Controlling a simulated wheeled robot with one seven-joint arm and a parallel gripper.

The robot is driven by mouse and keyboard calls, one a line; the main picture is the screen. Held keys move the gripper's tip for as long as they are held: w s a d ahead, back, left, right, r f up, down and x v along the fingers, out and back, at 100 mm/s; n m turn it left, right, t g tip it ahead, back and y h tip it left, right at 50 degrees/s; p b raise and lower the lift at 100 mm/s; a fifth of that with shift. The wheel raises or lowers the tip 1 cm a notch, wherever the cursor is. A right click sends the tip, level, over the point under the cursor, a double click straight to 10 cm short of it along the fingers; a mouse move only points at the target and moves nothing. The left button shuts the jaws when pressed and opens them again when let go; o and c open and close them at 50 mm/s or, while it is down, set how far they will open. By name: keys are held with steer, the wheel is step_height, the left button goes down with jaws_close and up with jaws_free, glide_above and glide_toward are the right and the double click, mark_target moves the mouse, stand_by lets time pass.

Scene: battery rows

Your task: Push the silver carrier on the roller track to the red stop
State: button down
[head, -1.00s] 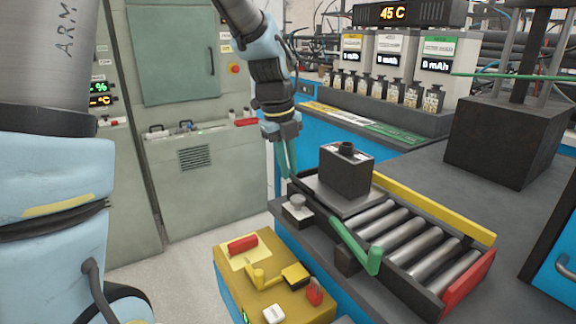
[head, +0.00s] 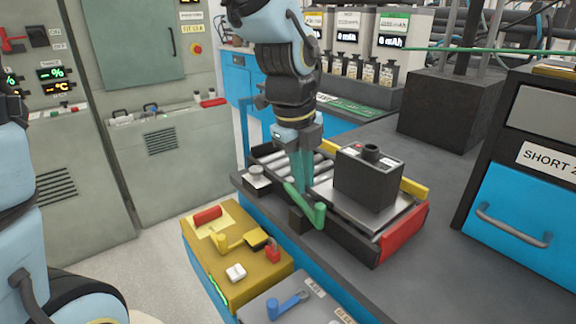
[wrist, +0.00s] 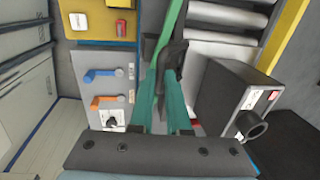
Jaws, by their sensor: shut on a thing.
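The silver carrier (head: 350,212), a flat plate bearing a black box-shaped battery (head: 368,178), sits at the right end of the roller track. It is right up by the red stop (head: 403,235); whether it touches is unclear. In the wrist view the gripper (wrist: 165,95) stands beside the battery (wrist: 225,98), with bare rollers (wrist: 225,28) beyond.
A yellow rail (head: 414,190) runs along the track's far side. The green lever stands at the near side. A yellow box (head: 225,285) with switches and a grey box (head: 290,306) with a blue handle are in front. A dark block (head: 448,112) stands behind.

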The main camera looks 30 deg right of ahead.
steer(key=shift+s+d, duration=0.1)
steer(key=shift+s, duration=0.75)
steer(key=c, duration=0.9)
jaws_free()
steer(key=shift+r, duration=0.1)
steer(key=shift+r, duration=0.35)
steer(key=r, duration=0.3)
steer(key=a+r, duration=0.1)
steer(key=r, duration=0.5)
steer(key=shift+s+a+r, duration=0.15)
steer(key=shift+a+r, duration=0.2)
steer(key=shift+a, duration=0.05)
